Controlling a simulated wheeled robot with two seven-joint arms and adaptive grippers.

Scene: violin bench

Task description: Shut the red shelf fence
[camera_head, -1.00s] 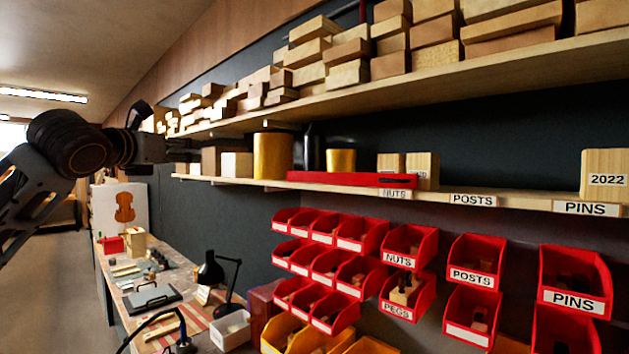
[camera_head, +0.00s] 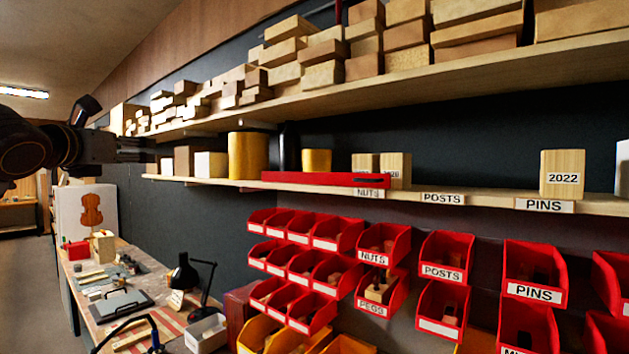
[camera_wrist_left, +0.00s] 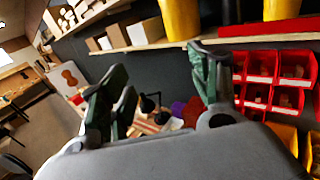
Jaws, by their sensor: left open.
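The red shelf fence (camera_head: 325,179) is a long low red bar along the front of the middle shelf, above the NUTS label, with a dark slot near its right end. Part of it shows at the upper right of the left wrist view (camera_wrist_left: 268,28). I cannot tell from its look how far it is open. My left gripper (camera_head: 150,150) is at the left end of that shelf, left of the fence and apart from it. In the left wrist view its two fingers (camera_wrist_left: 158,80) are spread with nothing between them. My right gripper is not in view.
Yellow cylinders (camera_head: 248,156) and wood blocks (camera_head: 211,165) stand on the middle shelf (camera_head: 450,197). An upper shelf (camera_head: 470,75) loaded with wood blocks overhangs it. Red bins (camera_head: 384,243) hang below. A workbench with a black lamp (camera_head: 184,274) is lower left.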

